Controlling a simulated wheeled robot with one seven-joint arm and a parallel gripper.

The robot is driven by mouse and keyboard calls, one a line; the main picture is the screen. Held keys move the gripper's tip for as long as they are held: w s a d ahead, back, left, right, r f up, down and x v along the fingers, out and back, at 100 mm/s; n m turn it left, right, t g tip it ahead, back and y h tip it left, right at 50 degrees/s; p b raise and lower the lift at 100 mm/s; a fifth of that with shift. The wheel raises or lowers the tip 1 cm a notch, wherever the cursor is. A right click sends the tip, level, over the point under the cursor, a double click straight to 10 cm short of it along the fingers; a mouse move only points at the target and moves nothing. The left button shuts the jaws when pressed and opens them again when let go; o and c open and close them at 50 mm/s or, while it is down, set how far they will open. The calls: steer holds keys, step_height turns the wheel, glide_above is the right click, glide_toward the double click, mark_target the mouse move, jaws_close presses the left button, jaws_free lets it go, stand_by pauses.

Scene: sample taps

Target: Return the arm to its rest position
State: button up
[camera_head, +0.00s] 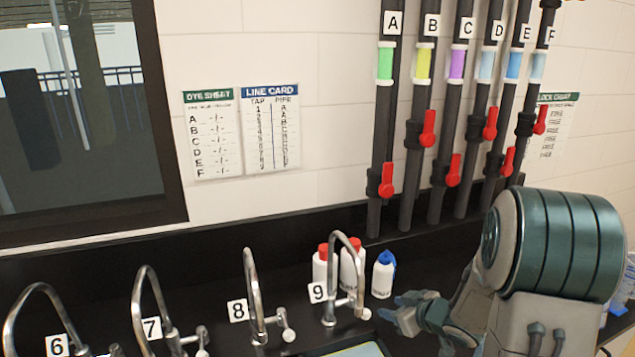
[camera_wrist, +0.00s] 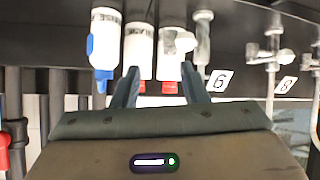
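My gripper (camera_head: 402,309) is low over the black counter at the lower right in the head view, close to the bottles and tap 9. In the wrist view its two fingers (camera_wrist: 160,88) stand apart, with nothing seen held between them. That view is upside down. A white bottle with a blue cap (camera_head: 383,274) stands just beyond the gripper in the head view and shows at the left in the wrist view (camera_wrist: 104,45). My arm covers part of the counter at the right.
Two red-capped white bottles (camera_head: 351,270) stand behind tap 9 (camera_head: 345,275). Taps 8 (camera_head: 255,300), 7 (camera_head: 150,305) and 6 (camera_head: 30,310) line the counter leftward. Upright pipes with red valve handles (camera_head: 387,180) rise behind. A dye sheet (camera_head: 212,135) and line card (camera_head: 271,130) hang on the wall.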

steer(key=s+d+r+m+h, duration=0.4)
steer(key=s+r+h, duration=0.25)
steer(key=r, duration=0.35)
steer(key=s+a+r+m+g, duration=0.1)
steer(key=s+a+g, duration=0.2)
steer(key=s, duration=0.6)
steer(key=s+a+m+g+y+b, duration=0.1)
steer(key=s+a, duration=0.4)
steer(key=s, duration=0.5)
steer(key=shift+s+a+r+m+g, duration=0.3)
steer(key=shift+m+g, duration=0.4)
steer(key=shift+g, duration=0.3)
steer(key=shift+d, duration=0.15)
